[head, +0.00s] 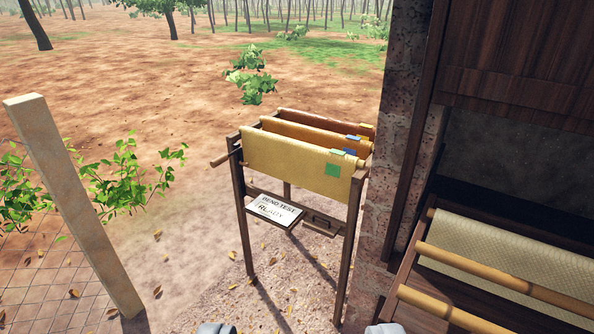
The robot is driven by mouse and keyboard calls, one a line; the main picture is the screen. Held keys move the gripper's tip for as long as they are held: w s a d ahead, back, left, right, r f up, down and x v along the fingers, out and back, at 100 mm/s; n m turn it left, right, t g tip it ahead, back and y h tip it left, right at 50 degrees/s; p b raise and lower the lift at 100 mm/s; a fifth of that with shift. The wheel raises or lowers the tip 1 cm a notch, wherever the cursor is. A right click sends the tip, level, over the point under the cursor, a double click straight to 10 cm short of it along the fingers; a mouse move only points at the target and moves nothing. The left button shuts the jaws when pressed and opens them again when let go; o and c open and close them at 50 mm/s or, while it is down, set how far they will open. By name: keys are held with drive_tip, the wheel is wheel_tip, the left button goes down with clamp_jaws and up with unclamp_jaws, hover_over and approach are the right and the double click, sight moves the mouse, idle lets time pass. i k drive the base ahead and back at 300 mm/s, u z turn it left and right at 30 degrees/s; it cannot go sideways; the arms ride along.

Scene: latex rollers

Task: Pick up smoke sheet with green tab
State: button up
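The smoke sheet with the green tab (285,163) is a pale yellow sheet hanging over the front rail of a dark wooden rack (240,205). Its green tab (332,170) is near the sheet's right end. My gripper (300,329) shows only as two grey fingertips at the bottom edge, set wide apart with nothing visible between them. It is in front of and below the rack in the picture, apart from the sheet. The rest of the gripper is out of frame.
Browner sheets (300,130) with blue and yellow tabs hang close behind. A rough pillar (402,130) and a roller unit (500,262) stand right. A pale post (75,205) stands left; open ground lies between.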

sight(324, 172)
drive_tip(key=u, duration=0.65)
drive_tip(key=i, duration=2.15)
drive_tip(key=z, duration=0.8)
drive_tip(key=i, duration=0.95)
drive_tip(key=z, duration=0.75)
drive_tip(key=k, duration=0.85)
drive_tip(key=z, duration=0.15)
drive_tip(key=i, duration=0.9)
drive_tip(key=u, duration=0.05)
